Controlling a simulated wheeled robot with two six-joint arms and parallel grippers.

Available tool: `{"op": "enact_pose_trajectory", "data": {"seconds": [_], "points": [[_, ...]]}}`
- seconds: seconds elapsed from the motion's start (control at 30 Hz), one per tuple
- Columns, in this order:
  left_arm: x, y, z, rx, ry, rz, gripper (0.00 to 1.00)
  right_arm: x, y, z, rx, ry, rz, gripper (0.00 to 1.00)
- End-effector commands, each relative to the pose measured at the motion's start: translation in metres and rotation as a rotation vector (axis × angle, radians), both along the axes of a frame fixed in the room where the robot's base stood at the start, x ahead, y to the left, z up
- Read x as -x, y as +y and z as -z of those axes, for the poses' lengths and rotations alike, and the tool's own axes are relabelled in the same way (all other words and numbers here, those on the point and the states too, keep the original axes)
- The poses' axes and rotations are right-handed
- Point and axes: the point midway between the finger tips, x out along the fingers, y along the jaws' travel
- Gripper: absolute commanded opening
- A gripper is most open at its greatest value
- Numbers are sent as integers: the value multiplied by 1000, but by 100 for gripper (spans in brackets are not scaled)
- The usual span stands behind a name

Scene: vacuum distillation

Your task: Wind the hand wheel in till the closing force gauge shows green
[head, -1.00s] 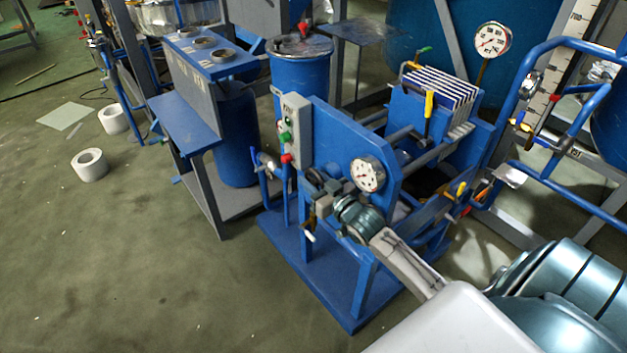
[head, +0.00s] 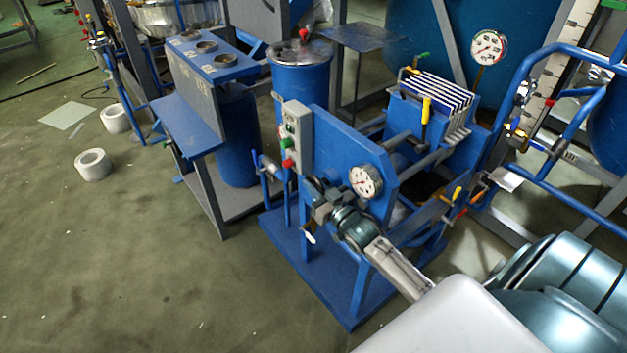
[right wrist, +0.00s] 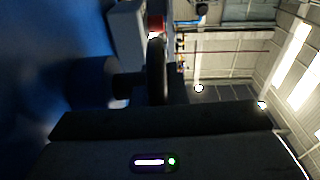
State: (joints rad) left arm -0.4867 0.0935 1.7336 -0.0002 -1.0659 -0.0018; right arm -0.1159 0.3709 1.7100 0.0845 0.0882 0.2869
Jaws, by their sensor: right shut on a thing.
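The blue press stand (head: 335,150) stands in the middle of the head view. A round white closing force gauge (head: 365,181) sits on its front plate; its needle is too small to read against any coloured band. The dark hand wheel (head: 314,188) is left of the gauge, partly hidden by my right gripper (head: 321,207). In the right wrist view the wheel (right wrist: 157,70) shows edge-on as a dark rim on a shaft, just beyond the dark gripper body. My right gripper is shut on the wheel. My left gripper is out of view.
A control box (head: 296,137) with red and green buttons is close to the left of the wheel. A second gauge (head: 489,47) stands behind the plate stack (head: 437,98). Blue tube rails (head: 560,160) are at right. The floor at left is mostly clear.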

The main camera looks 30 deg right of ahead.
Motion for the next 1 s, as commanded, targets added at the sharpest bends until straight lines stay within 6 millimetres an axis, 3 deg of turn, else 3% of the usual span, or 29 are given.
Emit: {"op": "enact_pose_trajectory", "data": {"seconds": [0.17, 0.67, 0.7, 0.8, 1.0], "points": [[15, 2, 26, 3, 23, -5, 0, -1, 1, -4, -4, -70, -5, 0], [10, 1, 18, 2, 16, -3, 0, 1, 1, -4, -8, -150, -2, 0], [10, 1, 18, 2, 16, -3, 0, 1, 1, -4, -9, -150, -2, 17], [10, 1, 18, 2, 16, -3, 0, 1, 1, -4, -9, -149, -2, 35], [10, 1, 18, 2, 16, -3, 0, 1, 1, -2, -9, -147, -2, 35]]}}
